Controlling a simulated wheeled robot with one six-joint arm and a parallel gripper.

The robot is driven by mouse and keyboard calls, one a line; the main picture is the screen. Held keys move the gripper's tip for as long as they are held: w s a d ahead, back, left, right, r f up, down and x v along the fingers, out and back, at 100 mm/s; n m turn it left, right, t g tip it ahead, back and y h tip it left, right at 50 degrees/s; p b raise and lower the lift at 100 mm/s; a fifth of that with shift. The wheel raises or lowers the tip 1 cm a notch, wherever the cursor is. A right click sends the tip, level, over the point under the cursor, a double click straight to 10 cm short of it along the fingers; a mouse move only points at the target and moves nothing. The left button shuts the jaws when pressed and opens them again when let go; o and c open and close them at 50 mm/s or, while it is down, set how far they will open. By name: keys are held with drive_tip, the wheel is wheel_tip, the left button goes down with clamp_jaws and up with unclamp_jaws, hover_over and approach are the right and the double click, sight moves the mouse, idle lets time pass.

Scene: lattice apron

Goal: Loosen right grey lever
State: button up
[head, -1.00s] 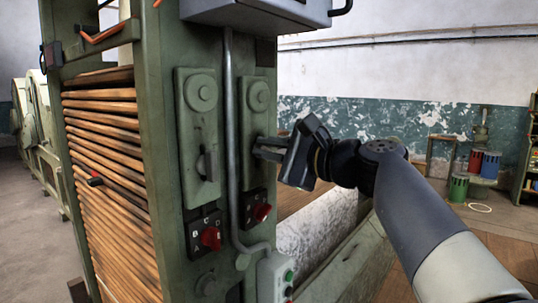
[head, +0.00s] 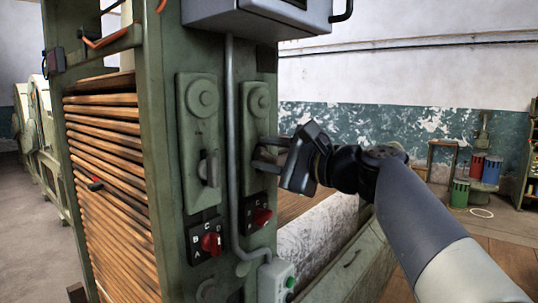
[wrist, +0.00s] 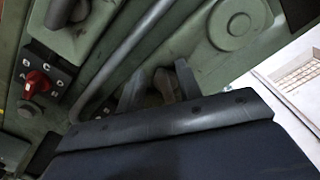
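The right grey lever (wrist: 164,86) sits on the right green plate (head: 256,104) of the machine's end post. In the wrist view it stands between the two fingers of my gripper (wrist: 158,88), which are apart with a gap visible beside it. In the head view my gripper (head: 264,154) reaches in from the right with its fingers spread, one above the other, at the lower part of that plate. The fingers mostly hide the lever there. I cannot tell whether either finger touches it.
A similar left grey lever (head: 209,168) is on the left plate, beyond a vertical conduit pipe (head: 232,140). Red rotary knobs (head: 211,242) (head: 262,217) sit below both plates. A grey box (head: 258,15) overhangs above. A button box (head: 275,281) is below.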

drive_tip(key=shift+d, duration=0.1)
drive_tip(key=b+v, duration=0.1)
drive_tip(key=v, duration=0.9)
drive_tip(key=shift+s+d, duration=0.2)
drive_tip(key=shift+s, duration=0.05)
drive_tip(key=p+x, duration=0.1)
drive_tip(key=x, duration=1)
drive_tip(key=shift+d, duration=0.1)
drive_tip(key=shift+d, duration=0.1)
